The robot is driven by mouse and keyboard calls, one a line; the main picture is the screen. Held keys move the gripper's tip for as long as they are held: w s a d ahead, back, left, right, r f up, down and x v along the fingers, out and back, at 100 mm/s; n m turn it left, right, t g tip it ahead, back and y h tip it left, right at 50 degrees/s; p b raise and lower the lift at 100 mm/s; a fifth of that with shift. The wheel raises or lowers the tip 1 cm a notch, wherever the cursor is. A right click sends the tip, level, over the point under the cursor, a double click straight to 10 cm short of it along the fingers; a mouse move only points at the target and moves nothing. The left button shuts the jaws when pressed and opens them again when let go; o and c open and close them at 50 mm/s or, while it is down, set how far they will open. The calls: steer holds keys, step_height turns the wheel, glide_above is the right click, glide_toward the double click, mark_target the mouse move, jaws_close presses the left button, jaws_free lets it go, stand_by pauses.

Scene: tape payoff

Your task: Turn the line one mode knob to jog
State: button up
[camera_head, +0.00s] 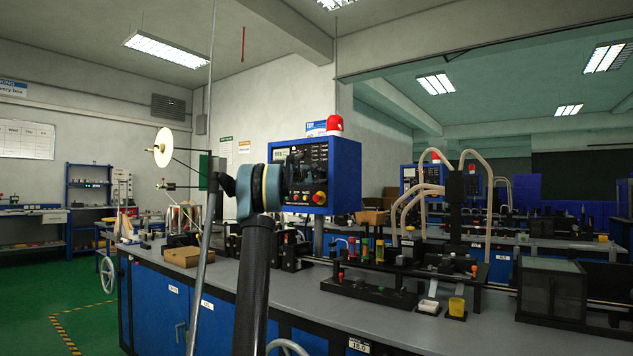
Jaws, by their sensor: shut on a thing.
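The blue control box (345,177) hangs above the bench at the middle of the head view, with a red beacon on top. Its dark front panel (320,150) carries a small green display, small buttons and a red emergency button (320,198). My arm rises in front of it. My gripper (299,167) is a small dark shape against the left-centre of the panel, partly hidden behind my wrist. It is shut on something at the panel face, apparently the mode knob. The knob and its pointer are hidden, so its setting cannot be read.
A thin metal pole (209,200) stands left of my arm. Green floor is open at left.

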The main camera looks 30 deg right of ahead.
steer(key=m, duration=0.4)
steer(key=shift+s+m, duration=0.1)
steer(key=shift+m, duration=2.2)
steer(key=o, duration=0.8)
steer(key=shift+a, duration=0.1)
steer(key=shift+a+f, duration=0.1)
steer(key=v, duration=1.1)
steer(key=shift+a, duration=0.3)
steer(key=shift+s+a, duration=0.1)
steer(key=shift+s, duration=0.05)
